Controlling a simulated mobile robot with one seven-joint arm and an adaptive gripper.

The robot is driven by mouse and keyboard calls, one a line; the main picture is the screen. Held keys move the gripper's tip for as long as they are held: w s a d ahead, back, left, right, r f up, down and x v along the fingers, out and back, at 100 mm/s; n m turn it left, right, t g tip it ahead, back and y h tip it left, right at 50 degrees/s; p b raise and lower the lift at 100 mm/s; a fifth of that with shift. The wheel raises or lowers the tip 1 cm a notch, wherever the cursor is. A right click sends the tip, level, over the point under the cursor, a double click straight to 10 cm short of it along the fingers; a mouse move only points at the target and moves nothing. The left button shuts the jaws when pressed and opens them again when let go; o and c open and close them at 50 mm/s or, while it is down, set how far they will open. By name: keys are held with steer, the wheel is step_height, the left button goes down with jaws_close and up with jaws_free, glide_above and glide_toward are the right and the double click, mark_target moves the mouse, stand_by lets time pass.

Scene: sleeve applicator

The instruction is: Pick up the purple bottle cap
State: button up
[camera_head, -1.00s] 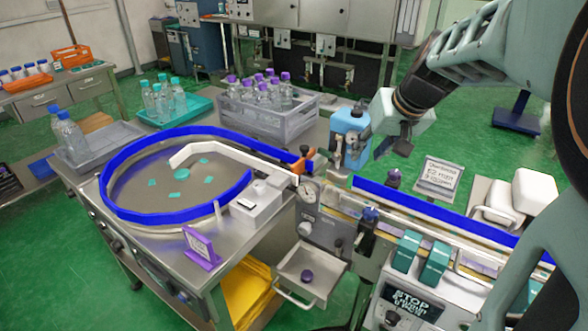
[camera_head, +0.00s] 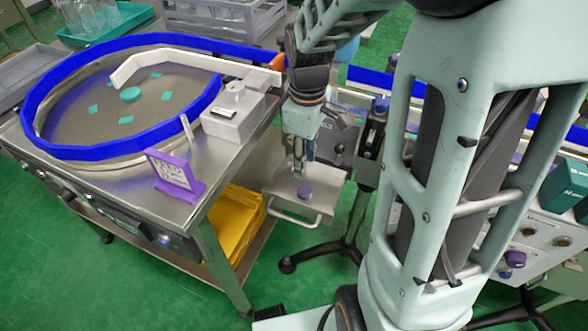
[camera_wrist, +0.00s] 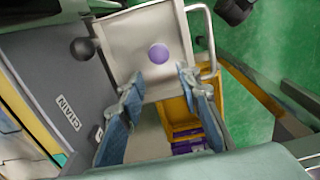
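The purple bottle cap (camera_head: 305,192) rests on a small grey metal tray (camera_head: 322,213) that juts out below the machine. In the wrist view the cap (camera_wrist: 159,54) shows as a round purple disc on the bare tray (camera_wrist: 135,28). My gripper (camera_head: 302,172) points down just above the tray, close to the cap. In the wrist view my gripper (camera_wrist: 157,85) has its two blue-grey fingers spread apart, with nothing between them. The cap lies beyond the fingertips and appears untouched.
The tray has a raised rim and a bent handle (camera_head: 297,219). A purple sign (camera_head: 175,175) stands on the round feeder table to the left. A yellow bin (camera_head: 235,213) sits on the shelf below. A dark knob (camera_wrist: 82,49) is beside the tray.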

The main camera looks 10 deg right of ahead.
mark_target(304, 190)
step_height(304, 190, down, 10)
steer(key=b, duration=0.3)
steer(key=shift+d+f, duration=0.1)
steer(key=shift+f, duration=0.15)
steer(key=shift+r, duration=0.1)
steer(key=shift+c, duration=0.3)
steer(key=shift+c, duration=1.4)
